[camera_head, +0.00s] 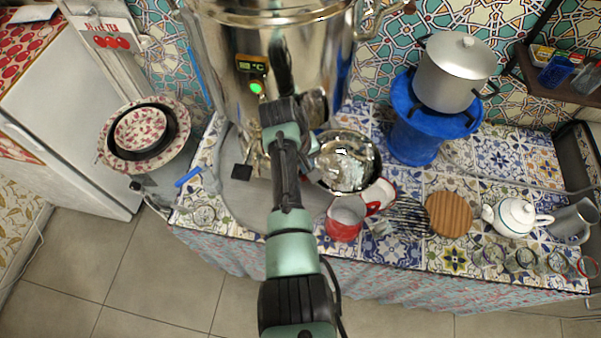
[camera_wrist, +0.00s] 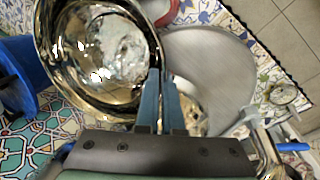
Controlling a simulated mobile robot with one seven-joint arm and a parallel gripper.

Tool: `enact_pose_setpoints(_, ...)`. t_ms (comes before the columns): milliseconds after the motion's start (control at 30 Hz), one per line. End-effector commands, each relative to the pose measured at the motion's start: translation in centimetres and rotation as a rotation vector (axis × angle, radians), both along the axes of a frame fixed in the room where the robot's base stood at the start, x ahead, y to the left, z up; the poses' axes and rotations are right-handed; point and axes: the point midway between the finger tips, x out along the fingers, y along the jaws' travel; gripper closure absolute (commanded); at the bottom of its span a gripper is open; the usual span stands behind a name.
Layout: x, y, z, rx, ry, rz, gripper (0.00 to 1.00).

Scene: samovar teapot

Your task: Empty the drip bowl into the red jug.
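The drip bowl (camera_head: 349,163) is a shiny metal bowl with clear, glinting contents, right of my arm in the head view. In the wrist view the drip bowl (camera_wrist: 108,55) fills the upper left. My gripper (camera_wrist: 160,98) has its two fingers close together at the bowl's rim and appears shut on it; the exact contact is partly hidden. The arm hides the fingertips in the head view. The red jug (camera_head: 343,226), with a pale inside, stands on the counter just in front of the bowl. Part of the jug (camera_wrist: 158,9) shows at the wrist view's top edge.
The big samovar (camera_head: 325,65) stands behind, on a round grey tray (camera_head: 240,198). A blue stand (camera_head: 414,140) with a grey pot (camera_head: 458,75) is right of the bowl. A black rack (camera_head: 408,217), wooden board (camera_head: 449,214) and white teapot (camera_head: 515,217) lie right of the jug.

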Motion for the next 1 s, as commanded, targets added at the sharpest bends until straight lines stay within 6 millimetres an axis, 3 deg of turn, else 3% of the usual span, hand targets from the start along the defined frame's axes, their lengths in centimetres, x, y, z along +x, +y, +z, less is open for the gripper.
enact_pose_setpoints(233,0.2,-0.4,-0.9,0.005,-0.046,-0.018,1.00)
enact_pose_setpoints(533,0.0,-0.3,-4.1,0.039,-0.198,-0.018,1.00)
enact_pose_setpoints(633,-0.3,-0.4,-2.9,0.057,-0.280,-0.018,1.00)
enact_pose_setpoints(1000,-1.5,-0.7,-1.9,0.130,-0.617,-0.018,1.00)
